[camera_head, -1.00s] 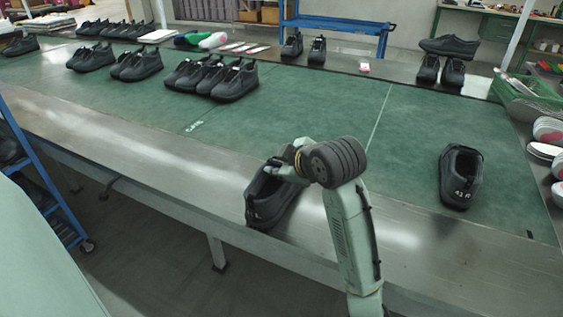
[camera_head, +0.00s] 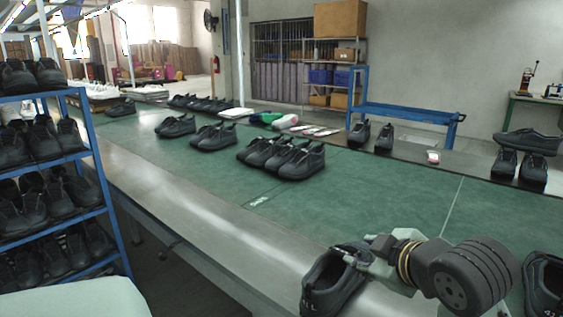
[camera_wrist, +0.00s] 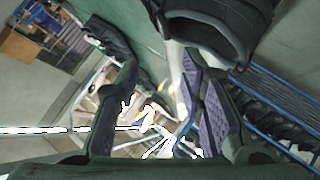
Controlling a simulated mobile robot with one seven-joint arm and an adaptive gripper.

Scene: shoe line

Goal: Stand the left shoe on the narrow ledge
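A black shoe (camera_head: 333,283) stands at the front edge of the work table, on the bare metal strip (camera_head: 215,228), its opening facing up. My gripper (camera_head: 362,256) is beside its upper rim; the wrist hides part of the contact area. In the wrist view the two fingers (camera_wrist: 147,48) are well apart with background between them, and a black shoe (camera_wrist: 222,30) shows at the top by the right finger. Another black shoe (camera_head: 543,285) is partly cut off at the lower right. A narrow dark ledge (camera_head: 462,168) runs along the table's far side.
Several black shoes (camera_head: 282,158) stand on the green mat (camera_head: 370,200). A pair (camera_head: 372,137) and a stack of shoes (camera_head: 525,158) occupy the far ledge. A blue rack of shoes (camera_head: 60,190) is at left. The mat's middle is clear.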

